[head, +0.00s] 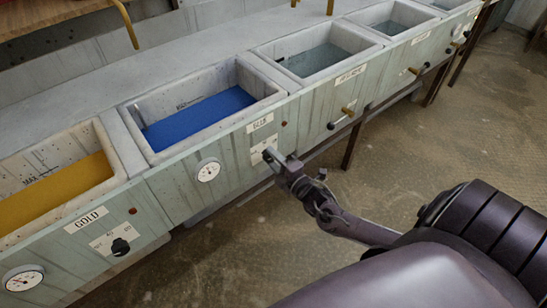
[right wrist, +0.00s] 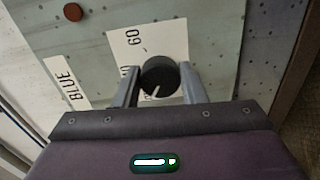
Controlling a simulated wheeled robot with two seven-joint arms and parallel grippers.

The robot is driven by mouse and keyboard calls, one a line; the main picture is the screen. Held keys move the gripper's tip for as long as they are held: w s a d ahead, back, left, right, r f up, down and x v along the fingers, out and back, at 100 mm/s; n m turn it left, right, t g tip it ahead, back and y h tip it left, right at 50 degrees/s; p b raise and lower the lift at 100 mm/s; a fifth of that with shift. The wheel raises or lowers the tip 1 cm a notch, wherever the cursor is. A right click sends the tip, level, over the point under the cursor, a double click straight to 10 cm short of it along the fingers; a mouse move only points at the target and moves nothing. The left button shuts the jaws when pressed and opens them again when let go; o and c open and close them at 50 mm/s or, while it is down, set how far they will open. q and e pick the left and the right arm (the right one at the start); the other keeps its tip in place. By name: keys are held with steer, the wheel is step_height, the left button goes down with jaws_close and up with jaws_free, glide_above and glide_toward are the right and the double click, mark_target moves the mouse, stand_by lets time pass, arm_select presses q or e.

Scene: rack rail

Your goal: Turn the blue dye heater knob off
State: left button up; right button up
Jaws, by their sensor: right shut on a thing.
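The blue dye vat (head: 152,158) stands in the row of vats, with blue dye (head: 200,115) in it. In the right wrist view the black round knob (right wrist: 159,76) sits between the two fingers of my right gripper (right wrist: 158,88). A white pointer line on the knob points down and slightly left in that view, and "60" is printed on the plate above it. My right gripper (head: 270,156) is shut on the knob. My left gripper is not in view.
The gold vat with its GOLD label (head: 86,220) and own black knob (head: 121,246) is at the left. A round gauge (head: 208,171) is left of the blue knob. More vats with brass taps (head: 347,111) run to the right. The floor (head: 420,150) in front is clear.

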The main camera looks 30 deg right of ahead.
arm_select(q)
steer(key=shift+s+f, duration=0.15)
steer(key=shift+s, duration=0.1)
arm_select(e)
steer(key=shift+n, duration=0.5)
steer(key=o, duration=1)
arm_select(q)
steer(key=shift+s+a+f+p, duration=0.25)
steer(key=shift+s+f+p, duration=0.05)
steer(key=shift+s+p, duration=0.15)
arm_select(e)
steer(key=s, duration=0.7)
steer(key=shift+s+d, duration=0.25)
steer(key=shift+s, duration=0.15)
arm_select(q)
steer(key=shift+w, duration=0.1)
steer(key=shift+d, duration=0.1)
